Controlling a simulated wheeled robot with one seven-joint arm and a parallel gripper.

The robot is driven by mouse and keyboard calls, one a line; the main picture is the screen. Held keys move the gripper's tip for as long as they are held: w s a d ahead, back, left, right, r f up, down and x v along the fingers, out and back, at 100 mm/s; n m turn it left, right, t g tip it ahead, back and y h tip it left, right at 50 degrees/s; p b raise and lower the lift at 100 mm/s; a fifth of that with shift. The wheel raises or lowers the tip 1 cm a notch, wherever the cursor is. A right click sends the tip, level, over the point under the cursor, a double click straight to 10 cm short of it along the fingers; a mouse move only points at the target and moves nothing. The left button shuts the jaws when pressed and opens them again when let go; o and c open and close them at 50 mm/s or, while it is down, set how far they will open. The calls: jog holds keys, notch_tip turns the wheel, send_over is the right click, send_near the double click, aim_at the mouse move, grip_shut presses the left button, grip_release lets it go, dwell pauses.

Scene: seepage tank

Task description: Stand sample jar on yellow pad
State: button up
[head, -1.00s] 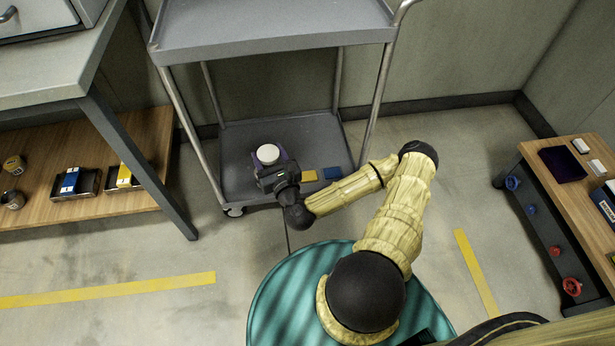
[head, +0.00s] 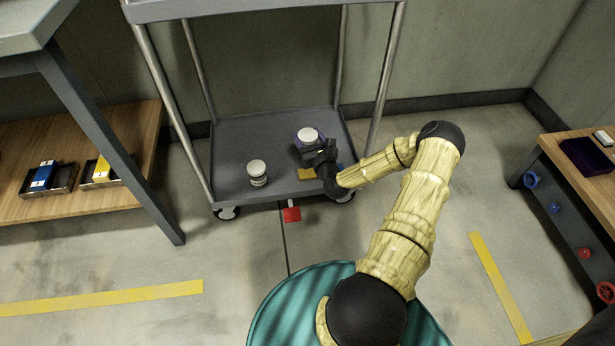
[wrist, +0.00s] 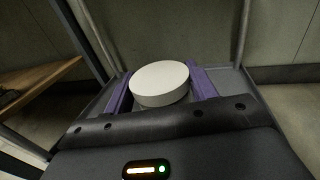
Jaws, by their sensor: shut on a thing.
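My gripper (head: 308,139), with purple fingers, is shut on a white-lidded sample jar (head: 307,134) over the cart's lower shelf. In the wrist view the round white lid (wrist: 160,83) sits between the two fingers; the jar's body is hidden below the lid and behind the gripper. The yellow pad (head: 306,174) lies near the shelf's front edge, just below the gripper in the head view and partly covered by it. I cannot tell the jar's height above the shelf.
Another white-lidded jar (head: 257,174) stands on the shelf to the left. A blue pad (head: 340,168) shows partly behind my wrist. A red piece (head: 291,214) is at the shelf's front. The cart's posts and upper shelf (head: 240,8) frame the space.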

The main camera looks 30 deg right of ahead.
jog(key=shift+f+b, duration=1.9)
jog(key=shift+f, duration=1.15)
jog(key=shift+f+b, duration=1.25)
jog(key=shift+f, duration=0.65)
jog(key=shift+f, duration=0.15)
jog(key=o, duration=1.2)
jog(key=shift+c, duration=0.2)
